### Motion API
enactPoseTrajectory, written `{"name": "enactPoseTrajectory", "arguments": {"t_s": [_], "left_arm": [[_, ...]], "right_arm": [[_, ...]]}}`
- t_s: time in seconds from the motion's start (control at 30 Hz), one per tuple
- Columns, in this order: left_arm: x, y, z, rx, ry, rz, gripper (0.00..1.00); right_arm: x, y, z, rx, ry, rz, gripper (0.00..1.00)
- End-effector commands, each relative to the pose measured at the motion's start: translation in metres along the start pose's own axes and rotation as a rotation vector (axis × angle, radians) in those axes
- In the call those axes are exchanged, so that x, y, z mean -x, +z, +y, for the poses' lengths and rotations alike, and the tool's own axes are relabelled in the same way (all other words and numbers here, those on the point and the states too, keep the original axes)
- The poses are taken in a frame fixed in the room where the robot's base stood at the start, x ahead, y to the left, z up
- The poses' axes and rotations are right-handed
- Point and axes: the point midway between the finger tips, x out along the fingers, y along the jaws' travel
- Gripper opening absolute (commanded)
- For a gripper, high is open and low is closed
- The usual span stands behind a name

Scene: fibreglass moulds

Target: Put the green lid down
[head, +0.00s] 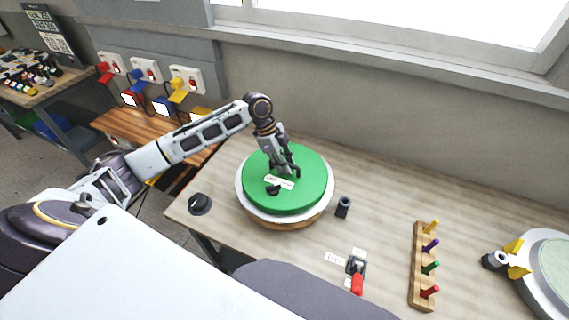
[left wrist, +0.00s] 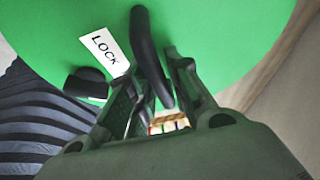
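The green lid (head: 310,190) is a round disc. It is level over a round white-rimmed wooden base (head: 240,205) on the workbench; I cannot tell whether a thin gap remains between them. My left gripper (head: 284,172) comes down from above onto the lid's middle. In the left wrist view the lid (left wrist: 230,40) fills the top, and its black curved handle (left wrist: 148,45) runs between the fingers of my left gripper (left wrist: 155,88), which look shut on it. A white LOCK label (left wrist: 104,50) and a black knob (left wrist: 87,84) are on the lid. My right gripper is not in view.
A black knob (head: 200,204) and a small dark cylinder (head: 343,207) stand close to the base. A red-handled clamp (head: 356,272), a wooden peg rack (head: 420,270) and a pale round mould (head: 548,265) are farther right. The wall rises behind the bench (head: 380,185).

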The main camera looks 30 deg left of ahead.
Motion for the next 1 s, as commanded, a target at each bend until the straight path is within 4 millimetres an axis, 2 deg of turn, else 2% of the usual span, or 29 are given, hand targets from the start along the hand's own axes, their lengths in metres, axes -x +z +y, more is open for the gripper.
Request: {"name": "enactPoseTrajectory", "arguments": {"t_s": [0.07,0.57,0.77,1.0], "left_arm": [[0.0,0.0,0.0,0.0,0.0,0.0,0.34],[0.006,0.0,-0.001,0.0,-0.002,0.0,0.34],[0.024,0.0,-0.001,0.0,-0.002,0.0,0.34],[0.058,0.0,-0.001,0.0,-0.003,0.0,0.34]], "right_arm": [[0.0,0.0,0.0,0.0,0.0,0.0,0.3],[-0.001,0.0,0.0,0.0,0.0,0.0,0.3],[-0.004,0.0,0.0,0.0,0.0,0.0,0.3],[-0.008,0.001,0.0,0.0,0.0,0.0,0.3]]}}
